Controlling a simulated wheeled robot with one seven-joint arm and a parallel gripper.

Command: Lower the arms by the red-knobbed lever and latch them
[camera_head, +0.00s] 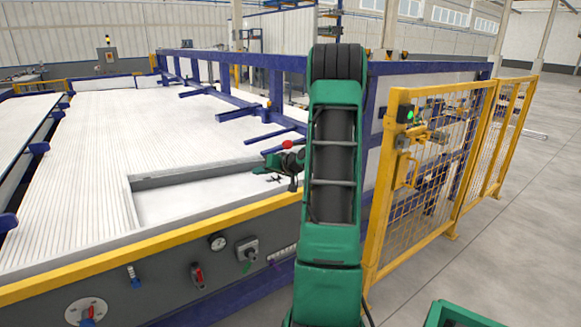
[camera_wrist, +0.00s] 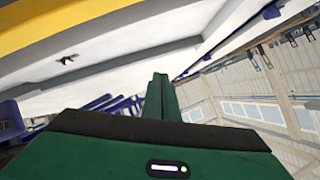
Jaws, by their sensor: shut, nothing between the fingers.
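In the head view a red ball knob (camera_head: 287,145) shows just above my gripper, beside my green arm. Its lever shaft cannot be made out, and I cannot tell whether the gripper touches it. Several blue arms (camera_head: 240,112) reach level from the blue frame at the back over the white ribbed bed (camera_head: 120,130). No latch can be made out. My gripper (camera_head: 267,161) is shut and empty, pointing left above the bed's recessed corner. In the wrist view its green fingers (camera_wrist: 158,80) are together, and the knob does not show.
The front panel carries a gauge (camera_head: 217,242), a red-handled valve (camera_head: 198,275) and a grey switch box (camera_head: 246,252). A yellow rail (camera_head: 150,240) runs along the bed's front edge. A yellow mesh fence (camera_head: 425,190) stands to the right. Grey floor (camera_head: 500,260) beyond it is open.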

